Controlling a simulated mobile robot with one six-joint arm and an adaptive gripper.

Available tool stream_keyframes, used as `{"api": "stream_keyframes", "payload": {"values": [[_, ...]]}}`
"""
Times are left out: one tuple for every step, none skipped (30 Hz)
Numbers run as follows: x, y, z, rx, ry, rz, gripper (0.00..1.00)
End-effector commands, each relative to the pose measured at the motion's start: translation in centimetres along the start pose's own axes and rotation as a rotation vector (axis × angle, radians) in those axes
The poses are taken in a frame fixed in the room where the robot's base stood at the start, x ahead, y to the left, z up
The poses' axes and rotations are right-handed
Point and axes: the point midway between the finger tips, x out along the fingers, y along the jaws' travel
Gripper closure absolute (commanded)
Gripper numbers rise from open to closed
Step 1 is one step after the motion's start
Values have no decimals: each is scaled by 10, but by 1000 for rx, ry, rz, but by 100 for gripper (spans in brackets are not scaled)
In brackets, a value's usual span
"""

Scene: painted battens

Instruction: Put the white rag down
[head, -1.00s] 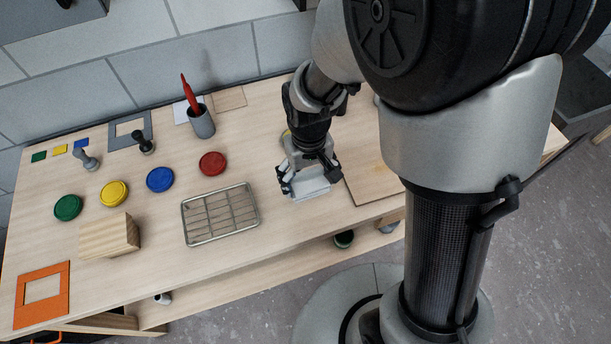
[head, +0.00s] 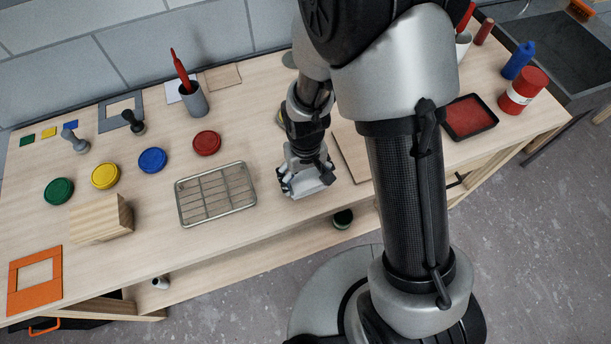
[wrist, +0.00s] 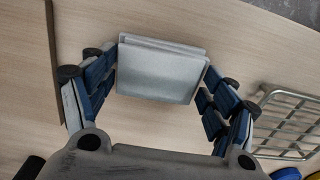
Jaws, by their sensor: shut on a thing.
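The white rag (wrist: 160,72) is a folded, pale grey-white flat block. In the wrist view it sits between the two fingers of my gripper (wrist: 158,85), which touch its left and right edges. In the head view the rag (head: 311,187) shows at the end of my gripper (head: 306,180), over the workbench (head: 255,225) near its front edge. The gripper hides part of the rag there. I cannot tell whether the rag touches the bench top.
A wire rack (head: 216,193) lies just left of my gripper, and a thin wooden board (head: 352,152) lies to its right. Red (head: 206,143) and blue (head: 152,160) lids are farther left. A red paint tray (head: 470,117) stands at the right. Bare bench lies between rack and board.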

Motion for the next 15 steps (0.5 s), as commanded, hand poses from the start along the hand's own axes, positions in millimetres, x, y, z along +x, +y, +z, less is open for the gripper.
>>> {"api": "stream_keyframes", "payload": {"values": [[1, 0, 0, 0, 0, 0, 40], [2, 0, 0, 0, 0, 0, 40], [4, 0, 0, 0, 0, 0, 40], [5, 0, 0, 0, 0, 0, 40], [4, 0, 0, 0, 0, 0, 20], [4, 0, 0, 0, -1, 0, 17], [3, 0, 0, 0, -1, 0, 15], [3, 0, 0, 0, -1, 0, 13], [3, 0, 0, 0, -1, 0, 11], [3, 0, 0, 0, -1, 0, 9], [3, 0, 0, 0, -1, 0, 7], [3, 0, 0, 0, -1, 0, 4], [3, 0, 0, 0, -1, 0, 2], [3, 0, 0, 0, -1, 0, 1], [3, 0, 0, 0, -1, 0, 1]]}}
